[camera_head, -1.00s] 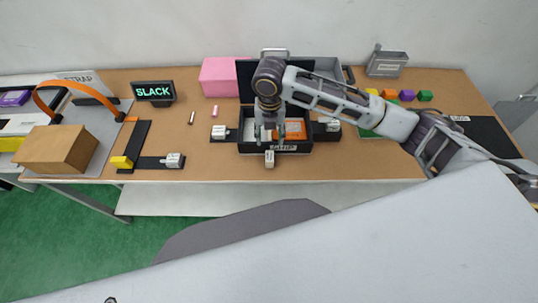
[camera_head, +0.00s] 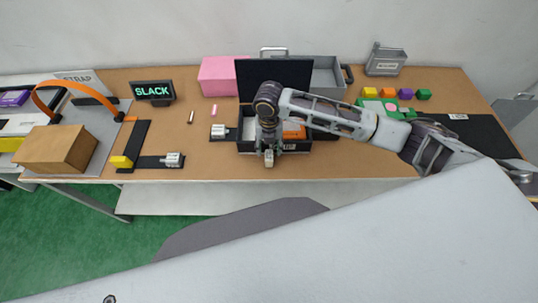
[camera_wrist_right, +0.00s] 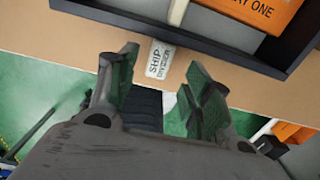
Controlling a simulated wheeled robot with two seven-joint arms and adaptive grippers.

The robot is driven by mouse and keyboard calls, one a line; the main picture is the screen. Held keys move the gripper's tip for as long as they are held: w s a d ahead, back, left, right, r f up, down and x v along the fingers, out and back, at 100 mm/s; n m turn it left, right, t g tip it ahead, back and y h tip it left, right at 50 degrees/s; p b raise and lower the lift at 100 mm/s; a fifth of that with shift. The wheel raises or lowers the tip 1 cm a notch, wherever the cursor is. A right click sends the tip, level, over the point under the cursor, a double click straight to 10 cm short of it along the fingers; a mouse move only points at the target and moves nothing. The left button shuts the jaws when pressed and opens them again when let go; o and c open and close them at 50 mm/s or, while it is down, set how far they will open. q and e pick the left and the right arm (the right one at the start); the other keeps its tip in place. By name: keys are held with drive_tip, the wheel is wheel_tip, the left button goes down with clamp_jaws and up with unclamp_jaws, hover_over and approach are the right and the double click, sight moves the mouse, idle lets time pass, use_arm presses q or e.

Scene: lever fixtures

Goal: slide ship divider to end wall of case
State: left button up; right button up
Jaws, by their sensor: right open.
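The black case (camera_head: 246,147) stands open at the middle of the table, its dark lid (camera_head: 275,78) raised behind it. An orange block with lettering (camera_head: 294,131) sits inside and also shows in the wrist view (camera_wrist_right: 262,8). A pale tag lettered SHIP (camera_wrist_right: 160,59) shows just outside the case wall in the wrist view. My right gripper (camera_head: 268,152) is open over the case's front edge; in the wrist view its fingers (camera_wrist_right: 162,62) are spread either side of the tag, empty. A narrow tan strip (camera_wrist_right: 178,12) inside the case may be the divider; my arm hides much of the interior. My left gripper is out of view.
A pink box (camera_head: 222,76) and a grey tray (camera_head: 328,76) stand behind the case. A small grey switch block (camera_head: 219,131) is close at its left. Small coloured cubes (camera_head: 406,94) are at the right.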

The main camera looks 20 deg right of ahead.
sight(269, 155)
drive_tip(key=shift+f, duration=3.3)
clamp_jaws()
